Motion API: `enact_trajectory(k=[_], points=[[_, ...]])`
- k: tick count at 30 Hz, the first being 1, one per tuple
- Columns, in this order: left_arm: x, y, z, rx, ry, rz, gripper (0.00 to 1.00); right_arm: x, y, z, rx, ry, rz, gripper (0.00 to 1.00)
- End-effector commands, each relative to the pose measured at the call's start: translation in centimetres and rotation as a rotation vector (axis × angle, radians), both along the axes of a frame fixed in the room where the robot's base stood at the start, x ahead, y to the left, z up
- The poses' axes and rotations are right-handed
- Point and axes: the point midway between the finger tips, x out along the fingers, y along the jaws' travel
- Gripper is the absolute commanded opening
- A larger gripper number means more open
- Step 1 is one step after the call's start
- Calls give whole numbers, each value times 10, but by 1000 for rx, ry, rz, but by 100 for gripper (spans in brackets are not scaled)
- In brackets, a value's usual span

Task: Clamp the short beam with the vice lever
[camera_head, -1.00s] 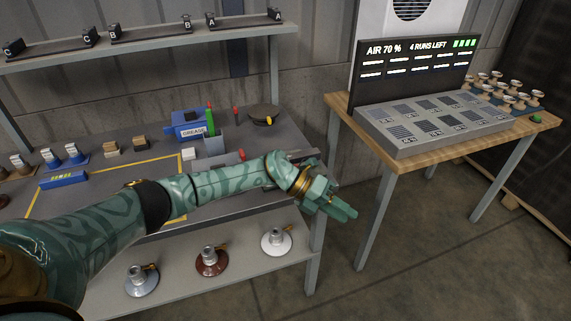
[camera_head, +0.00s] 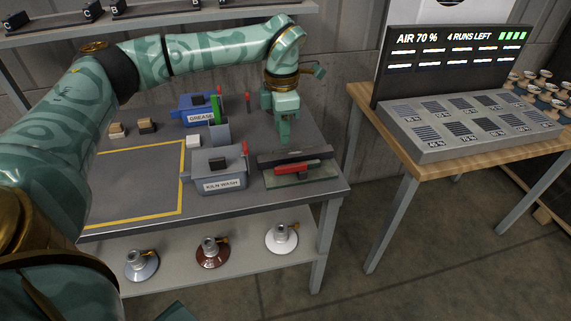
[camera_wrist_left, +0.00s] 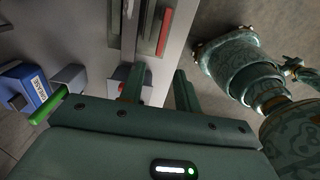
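The vice (camera_head: 300,179) sits at the bench's right front corner, with a long dark bar across its back and a red bar (camera_head: 291,167) lying along it. The red bar also shows in the wrist view (camera_wrist_left: 165,31). I cannot tell which part is the short beam and which the lever. My left gripper (camera_head: 283,139) points down just behind the vice, fingers apart. In the wrist view its fingers (camera_wrist_left: 159,72) have nothing visible between them; a small red part lies close beside the left finger. My right gripper is not recognisable in either view.
A kiln wash box (camera_head: 219,172) stands left of the vice, and a blue grease box (camera_head: 194,109) is behind it. The yellow-outlined area (camera_head: 135,185) is bare. A wooden table with a control panel (camera_head: 470,125) stands to the right, across a floor gap.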

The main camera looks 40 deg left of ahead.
Motion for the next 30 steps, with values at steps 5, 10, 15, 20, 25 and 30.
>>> enact_trajectory(k=[5, 10, 15, 20, 25, 30], points=[[0, 0, -56, -1, 8, -1, 33, -7, 0, -21, 0, 20, 0, 49], [0, -1, -90, -1, 5, -2, 33, -11, 0, -33, 0, 29, 0, 49], [0, -1, -108, -1, 2, 0, 33, -13, 0, -39, 0, 35, 0, 49], [0, -1, -112, -2, -1, 0, 33, -12, 0, -40, 1, 34, 0, 49], [0, -1, -111, -2, -1, 0, 33, -12, 2, -39, 2, 34, -1, 49], [0, -1, -111, -2, -1, 0, 0, -12, 3, -39, 5, 32, -2, 49]])
